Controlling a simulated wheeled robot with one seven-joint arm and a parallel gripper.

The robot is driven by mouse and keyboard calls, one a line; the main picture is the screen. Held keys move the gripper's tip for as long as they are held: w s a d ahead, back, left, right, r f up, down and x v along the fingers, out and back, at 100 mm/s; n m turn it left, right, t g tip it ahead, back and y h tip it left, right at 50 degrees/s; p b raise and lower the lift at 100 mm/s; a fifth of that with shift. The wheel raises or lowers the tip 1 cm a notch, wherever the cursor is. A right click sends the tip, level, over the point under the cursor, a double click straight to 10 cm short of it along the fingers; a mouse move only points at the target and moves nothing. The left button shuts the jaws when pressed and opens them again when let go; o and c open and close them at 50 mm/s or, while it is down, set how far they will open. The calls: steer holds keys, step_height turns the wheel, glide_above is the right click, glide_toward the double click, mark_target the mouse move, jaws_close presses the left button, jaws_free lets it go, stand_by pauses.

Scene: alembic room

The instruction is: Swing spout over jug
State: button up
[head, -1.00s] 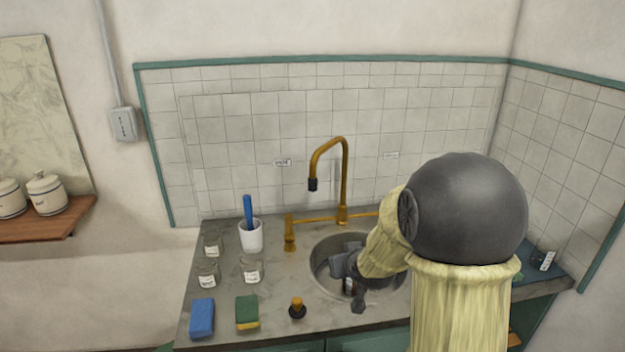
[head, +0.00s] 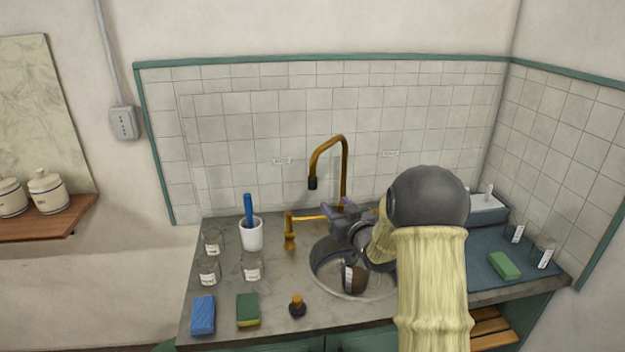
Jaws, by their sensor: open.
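The brass gooseneck spout (head: 344,165) rises behind the sink, and its dark tip (head: 312,183) points down to the left, over the counter behind the sink's left side. A dark brown vessel with a white label (head: 355,279), which looks like the jug, stands in the round sink (head: 318,262); my arm overlaps its right side. My gripper (head: 350,210) is open in front of the spout's lower upright, above the sink's back rim. It hides the spout's base, and I cannot tell whether it touches the spout. The spout tip is to the left of the jug, not above it.
Brass tap fittings (head: 290,232) stand left of the sink. A white cup with a blue brush (head: 251,234), several glass jars (head: 252,267), sponges (head: 247,310) and a stopper (head: 298,306) occupy the left counter. A green sponge (head: 504,266), jars and a white tray are at right.

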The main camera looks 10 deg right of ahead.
mark_target(315, 181)
steer(key=p+x, duration=0.5)
steer(key=x, duration=1.2)
steer(key=shift+p, duration=0.4)
jaws_close()
